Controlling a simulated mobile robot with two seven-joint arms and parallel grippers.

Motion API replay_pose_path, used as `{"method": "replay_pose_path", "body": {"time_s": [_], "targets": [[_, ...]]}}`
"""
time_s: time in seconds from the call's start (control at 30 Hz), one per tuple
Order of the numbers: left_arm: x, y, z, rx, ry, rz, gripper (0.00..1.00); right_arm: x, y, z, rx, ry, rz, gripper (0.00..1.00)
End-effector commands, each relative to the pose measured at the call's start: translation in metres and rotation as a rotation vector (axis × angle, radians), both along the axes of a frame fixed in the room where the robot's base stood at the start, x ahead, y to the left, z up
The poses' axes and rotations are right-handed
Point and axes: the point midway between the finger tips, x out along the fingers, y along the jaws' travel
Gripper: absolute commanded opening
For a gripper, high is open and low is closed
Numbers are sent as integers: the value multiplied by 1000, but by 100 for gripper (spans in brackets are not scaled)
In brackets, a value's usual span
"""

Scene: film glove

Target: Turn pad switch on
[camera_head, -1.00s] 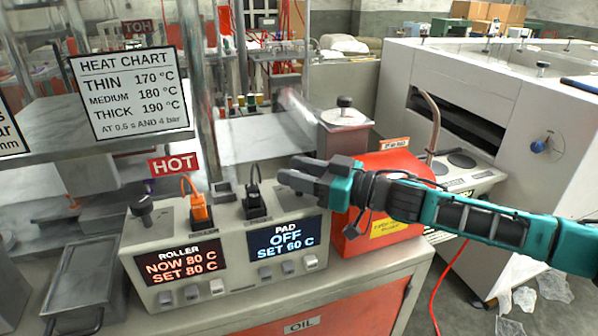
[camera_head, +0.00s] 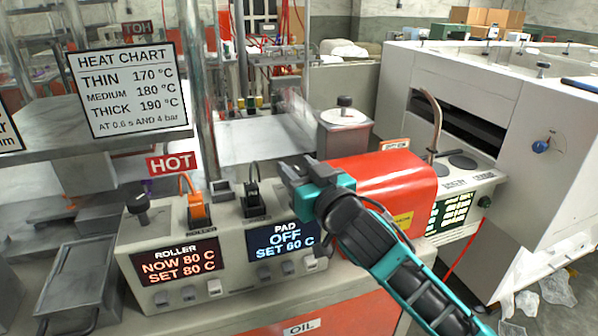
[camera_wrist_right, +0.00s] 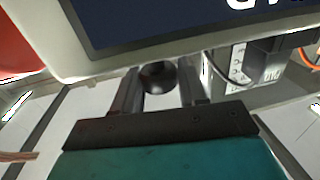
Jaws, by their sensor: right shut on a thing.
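The grey control box (camera_head: 135,245) carries a ROLLER display (camera_head: 180,262) reading NOW 80 C, SET 80 C, and a PAD display (camera_head: 284,240) reading OFF, SET 60 C. The pad switch shows in the right wrist view as a dark round knob (camera_wrist_right: 157,75) between my right gripper's fingers, above the PAD display's edge. In the head view my right gripper (camera_head: 292,172) covers it at the box's top right. My right gripper is shut on this knob. My left gripper is not in view.
A black plug (camera_head: 252,199) and an orange plug (camera_head: 197,208) stand on the box, left of my right gripper. The roller-side knob (camera_head: 139,207) is at its far left. A red cover (camera_head: 385,185) stands close on the right.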

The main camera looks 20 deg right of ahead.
Motion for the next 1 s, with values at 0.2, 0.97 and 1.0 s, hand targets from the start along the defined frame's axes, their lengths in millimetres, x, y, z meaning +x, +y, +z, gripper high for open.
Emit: {"method": "replay_pose_path", "body": {"time_s": [0.2,0.97,1.0], "targets": [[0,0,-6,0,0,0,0,0,0,-2,4,3,-139,12],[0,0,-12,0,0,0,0,0,-1,0,-5,-1,-280,12],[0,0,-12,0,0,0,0,0,-1,0,-5,-1,-280,12]]}}
